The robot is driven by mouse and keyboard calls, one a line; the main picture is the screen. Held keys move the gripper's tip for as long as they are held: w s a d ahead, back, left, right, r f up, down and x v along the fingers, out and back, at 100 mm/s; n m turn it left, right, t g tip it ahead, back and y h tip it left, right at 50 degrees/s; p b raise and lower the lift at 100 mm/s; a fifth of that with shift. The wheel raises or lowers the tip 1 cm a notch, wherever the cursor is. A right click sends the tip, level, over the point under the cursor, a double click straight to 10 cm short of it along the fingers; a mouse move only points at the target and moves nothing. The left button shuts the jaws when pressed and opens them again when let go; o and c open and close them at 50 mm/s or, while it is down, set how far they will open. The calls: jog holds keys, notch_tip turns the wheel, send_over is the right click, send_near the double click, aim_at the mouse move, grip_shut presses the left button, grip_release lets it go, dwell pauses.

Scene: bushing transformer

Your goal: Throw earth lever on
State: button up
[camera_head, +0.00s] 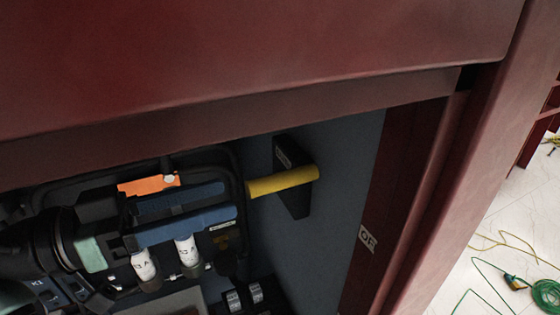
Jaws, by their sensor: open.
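The earth lever appears as a yellow bar handle (283,181) on a black mounting plate (294,203), inside the cabinet. The handle sticks out from the plate toward the left. A small label on the plate is too small to read. My gripper (229,201) is at the left, with two blue fingers pointing right. The fingers are apart and nothing shows between their tips. The tips are just left of the handle's free end; whether they touch it cannot be told.
A dark red cabinet frame (250,60) crosses the top, with an upright post (455,180) on the right. A partly seen "OF" label (368,239) is inside. An orange part (148,186) and white labelled cylinders (187,250) crowd the left. Green cable (545,292) lies on the floor outside.

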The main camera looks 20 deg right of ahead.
aim_at(308, 173)
jog(key=d+p, duration=0.3)
jog(key=d, duration=0.6)
jog(key=shift+w+r, duration=0.1)
jog(key=shift+w, duration=0.05)
jog(key=shift+d, duration=0.4)
jog(key=shift+c, duration=0.4)
grip_shut()
